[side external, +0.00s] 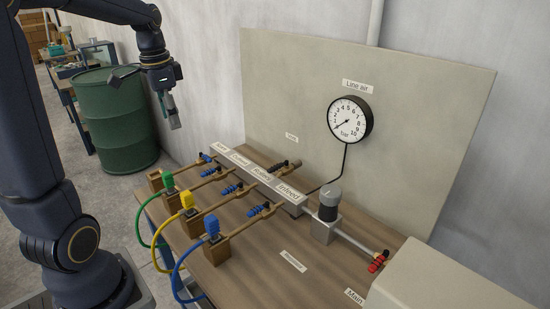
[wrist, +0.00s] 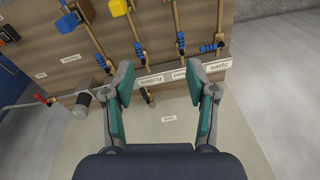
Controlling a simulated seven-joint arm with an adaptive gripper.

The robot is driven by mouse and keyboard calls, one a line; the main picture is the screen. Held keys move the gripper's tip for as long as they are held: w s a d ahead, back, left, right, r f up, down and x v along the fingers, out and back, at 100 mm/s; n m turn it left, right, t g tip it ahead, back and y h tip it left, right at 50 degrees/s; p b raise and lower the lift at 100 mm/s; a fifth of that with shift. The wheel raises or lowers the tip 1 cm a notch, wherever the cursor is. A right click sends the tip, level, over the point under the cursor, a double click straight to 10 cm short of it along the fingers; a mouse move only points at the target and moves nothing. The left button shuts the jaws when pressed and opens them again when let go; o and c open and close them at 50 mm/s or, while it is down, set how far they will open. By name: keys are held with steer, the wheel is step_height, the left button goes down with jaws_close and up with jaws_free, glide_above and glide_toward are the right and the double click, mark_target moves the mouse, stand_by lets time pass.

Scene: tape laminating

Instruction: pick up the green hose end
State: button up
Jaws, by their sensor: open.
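The green hose end (side external: 168,181) stands upright on a small wooden block at the left end of the bench in the side view, with its green hose (side external: 150,225) looping down over the bench's front edge. I cannot see it in the wrist view. My gripper (side external: 170,110) is above and behind it, well apart from it, near the back wall. In the wrist view my gripper (wrist: 162,82) is open, with nothing between its fingers. The fingers show over the labelled manifold and the pale back panel.
A yellow hose end (side external: 187,201) and a blue hose end (side external: 212,227) stand on blocks to the right. Behind are blue-handled valves, the manifold (side external: 250,176), a regulator (side external: 327,205) and a gauge (side external: 350,119) on the panel. A green drum (side external: 117,120) stands left.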

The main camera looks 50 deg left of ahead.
steer(key=n+g, duration=0.1)
steer(key=n, duration=0.1)
glide_above(166, 173)
step_height(166, 173, down, 5)
steer(key=shift+h, duration=0.3)
steer(key=f, duration=0.9)
steer(key=shift+s+f, duration=0.2)
steer(key=shift+f, duration=0.1)
steer(key=f, duration=0.6)
steer(key=shift+w+d+f, duration=0.1)
steer(key=shift+w+f, duration=0.1)
steer(key=shift+c, duration=0.2)
jaws_close()
